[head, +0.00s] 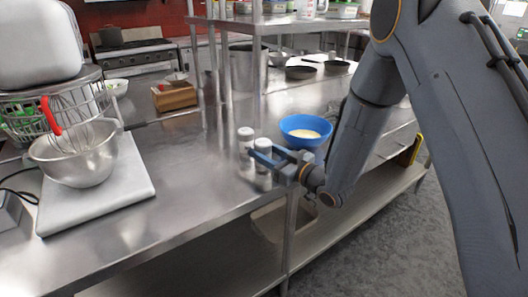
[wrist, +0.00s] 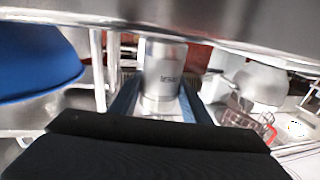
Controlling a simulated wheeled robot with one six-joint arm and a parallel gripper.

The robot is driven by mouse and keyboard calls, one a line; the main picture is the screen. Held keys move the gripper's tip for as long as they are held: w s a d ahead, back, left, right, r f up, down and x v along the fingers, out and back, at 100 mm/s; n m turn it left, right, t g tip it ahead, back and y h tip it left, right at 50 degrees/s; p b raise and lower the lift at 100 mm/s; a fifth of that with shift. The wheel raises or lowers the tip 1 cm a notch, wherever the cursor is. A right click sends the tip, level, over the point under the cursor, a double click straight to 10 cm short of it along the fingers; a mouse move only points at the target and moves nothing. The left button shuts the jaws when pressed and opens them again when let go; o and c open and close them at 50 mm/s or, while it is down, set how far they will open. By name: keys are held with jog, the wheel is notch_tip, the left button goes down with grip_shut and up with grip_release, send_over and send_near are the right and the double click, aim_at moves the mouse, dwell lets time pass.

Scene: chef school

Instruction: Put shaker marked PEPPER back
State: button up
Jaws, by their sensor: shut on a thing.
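My gripper (head: 264,158) is at the front part of the steel counter (head: 190,165), shut on a small white-and-grey shaker (head: 263,147). The held shaker is upright; I cannot tell whether its base touches the counter. In the wrist view it stands between my two blue fingers (wrist: 160,100), with dark lettering that appears upside down and is too blurred to read surely. A second, similar shaker (head: 245,136) stands upright on the counter just left of and behind the held one. Its marking is not readable.
A blue bowl (head: 305,142) with pale contents stands close to the right of my gripper. Shelf posts rise behind. The counter left of the shakers is clear.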

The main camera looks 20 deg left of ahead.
jog(key=shift+f, duration=0.25)
jog(key=shift+f, duration=0.1)
jog(key=o, duration=1.2)
jog(key=shift+s+d, duration=0.1)
jog(key=shift+d, duration=0.05)
jog(key=b+v, duration=0.3)
jog(key=v, duration=0.8)
jog(key=shift+s+d, duration=0.2)
jog(key=shift+d, duration=0.1)
